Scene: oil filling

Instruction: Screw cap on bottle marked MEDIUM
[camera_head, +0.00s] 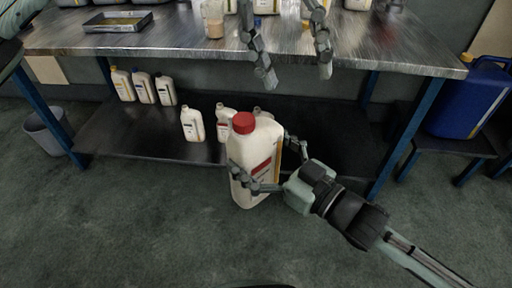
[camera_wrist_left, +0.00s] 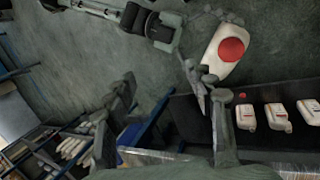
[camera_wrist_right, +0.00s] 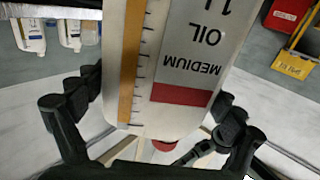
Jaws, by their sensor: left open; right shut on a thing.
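A large white bottle (camera_head: 262,150) stands upright in front of the table, with a red cap (camera_head: 243,123) on its top. Its label reads MEDIUM, OIL and 1L, upside down in the right wrist view (camera_wrist_right: 190,65). My right gripper (camera_head: 268,166) is shut on the bottle's body, with fingers on both sides. My left gripper (camera_head: 295,72) is open and empty above the bottle, apart from it, at the table's front edge. In the left wrist view the red cap (camera_wrist_left: 232,49) lies to the right of the left fingers. How tightly the cap sits is not visible.
A metal table (camera_head: 180,38) carries a shallow tray (camera_head: 118,22) and several containers. Several smaller white bottles (camera_head: 143,87) stand on the dark lower shelf (camera_head: 130,142). A blue canister (camera_head: 468,98) is at right, a grey bin (camera_head: 45,130) at left. The front floor is clear.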

